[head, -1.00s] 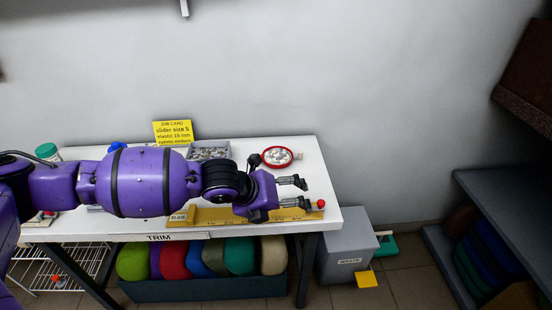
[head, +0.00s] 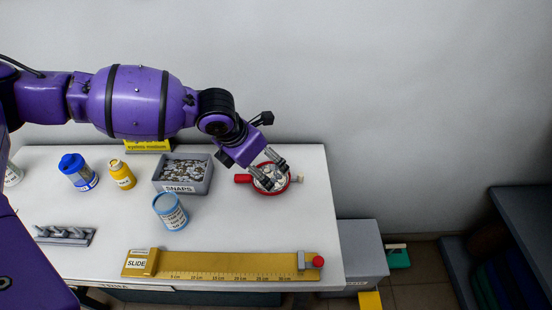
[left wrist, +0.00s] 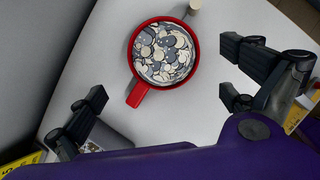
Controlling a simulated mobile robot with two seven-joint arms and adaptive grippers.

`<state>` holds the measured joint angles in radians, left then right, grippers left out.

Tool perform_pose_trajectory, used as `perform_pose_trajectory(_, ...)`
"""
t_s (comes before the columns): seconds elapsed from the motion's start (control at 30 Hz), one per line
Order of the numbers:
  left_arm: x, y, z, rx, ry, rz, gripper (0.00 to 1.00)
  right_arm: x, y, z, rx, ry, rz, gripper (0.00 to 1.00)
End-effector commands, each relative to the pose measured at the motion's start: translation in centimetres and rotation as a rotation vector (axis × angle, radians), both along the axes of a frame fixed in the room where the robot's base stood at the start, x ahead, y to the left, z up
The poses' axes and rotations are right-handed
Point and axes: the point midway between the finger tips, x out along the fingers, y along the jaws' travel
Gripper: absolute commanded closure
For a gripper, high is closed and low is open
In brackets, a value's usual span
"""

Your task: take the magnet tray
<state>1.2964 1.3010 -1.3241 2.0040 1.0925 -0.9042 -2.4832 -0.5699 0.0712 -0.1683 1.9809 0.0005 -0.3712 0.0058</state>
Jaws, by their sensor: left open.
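The magnet tray is a round red dish with a short red handle (head: 243,178), at the back right of the white table. It is full of small silver and pale pieces. My left gripper (head: 276,177) is open over the tray, and its fingers hide part of it. In the left wrist view the tray (left wrist: 136,94) lies beyond the open fingers (left wrist: 163,93), with nothing between them. A small pale knob (left wrist: 195,5) shows at its far rim. My right gripper is not in view.
A grey snaps box (head: 182,187) stands left of the tray, with a blue-lidded tub (head: 171,212) in front. A yellow slide ruler (head: 220,265) lies along the front edge. Blue (head: 78,172) and yellow (head: 122,175) bottles stand left. The tabletop's middle right is clear.

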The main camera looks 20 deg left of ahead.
Motion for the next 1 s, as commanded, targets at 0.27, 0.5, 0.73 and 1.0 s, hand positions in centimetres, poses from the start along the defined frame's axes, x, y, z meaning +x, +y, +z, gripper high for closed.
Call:
perform_pose_trajectory(0.27, 0.6, -0.4, -2.3, 0.001, 0.004, 0.000, 0.00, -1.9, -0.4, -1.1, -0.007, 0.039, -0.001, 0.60)
perform_pose_trajectory(0.5, 1.8, -1.1, -5.2, 0.000, 0.002, 0.000, 0.00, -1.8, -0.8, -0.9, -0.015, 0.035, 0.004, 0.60)
perform_pose_trajectory(0.73, 2.5, -1.5, -7.2, 0.000, 0.000, -0.001, 0.00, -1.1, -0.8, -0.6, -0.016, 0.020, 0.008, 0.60)
perform_pose_trajectory(1.0, 2.5, -1.5, -7.2, 0.000, -0.001, 0.000, 0.08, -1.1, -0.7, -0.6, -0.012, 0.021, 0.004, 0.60)
